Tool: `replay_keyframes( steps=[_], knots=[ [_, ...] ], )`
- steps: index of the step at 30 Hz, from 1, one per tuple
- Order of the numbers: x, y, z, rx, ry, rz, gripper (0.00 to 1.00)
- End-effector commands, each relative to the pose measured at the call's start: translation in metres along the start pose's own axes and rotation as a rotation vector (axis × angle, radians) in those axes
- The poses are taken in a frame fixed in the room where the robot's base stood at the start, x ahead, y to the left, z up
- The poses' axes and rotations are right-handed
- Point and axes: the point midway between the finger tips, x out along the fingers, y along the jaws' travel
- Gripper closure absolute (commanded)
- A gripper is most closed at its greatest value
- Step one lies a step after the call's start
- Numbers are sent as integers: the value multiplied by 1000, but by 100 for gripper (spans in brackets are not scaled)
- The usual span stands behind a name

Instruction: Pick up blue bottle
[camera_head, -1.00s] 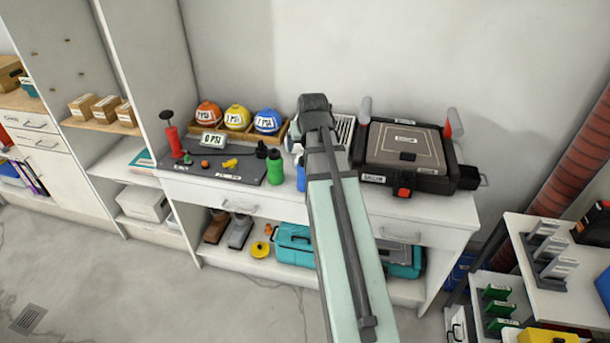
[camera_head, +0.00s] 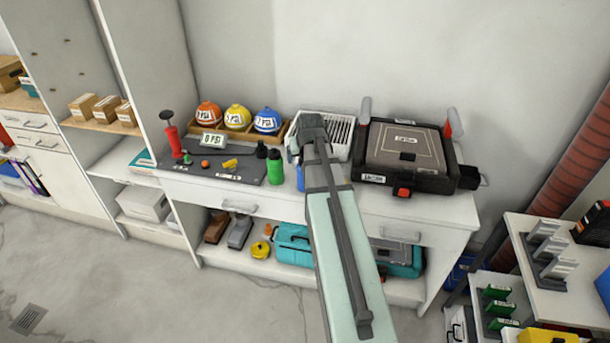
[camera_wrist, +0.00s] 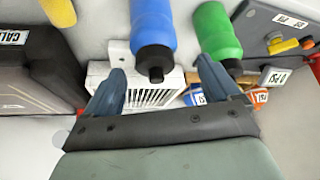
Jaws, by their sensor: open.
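The blue bottle (camera_head: 300,177) stands on the white counter, just right of the green bottle (camera_head: 275,167). My arm hides most of it in the head view. In the wrist view the blue bottle (camera_wrist: 153,28) shows at top centre, its dark cap pointing toward my gripper. My gripper (camera_wrist: 158,66) is open, with one finger on each side of the bottle's cap in the picture. Nothing is held between the fingers. I cannot tell whether either finger touches the bottle. The green bottle (camera_wrist: 217,35) is close beside the right finger.
A white slatted vent box (camera_head: 340,135) stands behind the bottle. A black case (camera_head: 408,150) lies to the right. The counter's front strip is mostly clear.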

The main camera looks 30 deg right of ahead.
Motion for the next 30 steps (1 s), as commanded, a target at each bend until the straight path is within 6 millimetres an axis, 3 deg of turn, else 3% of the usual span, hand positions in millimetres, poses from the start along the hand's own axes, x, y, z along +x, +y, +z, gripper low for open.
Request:
replay_keyframes(
  steps=[12,20,30],
  knots=[
    [44,5,1,0,-1,0,11],
    [47,5,2,0,1,0,11],
    [46,5,2,0,0,0,42]
  ],
)
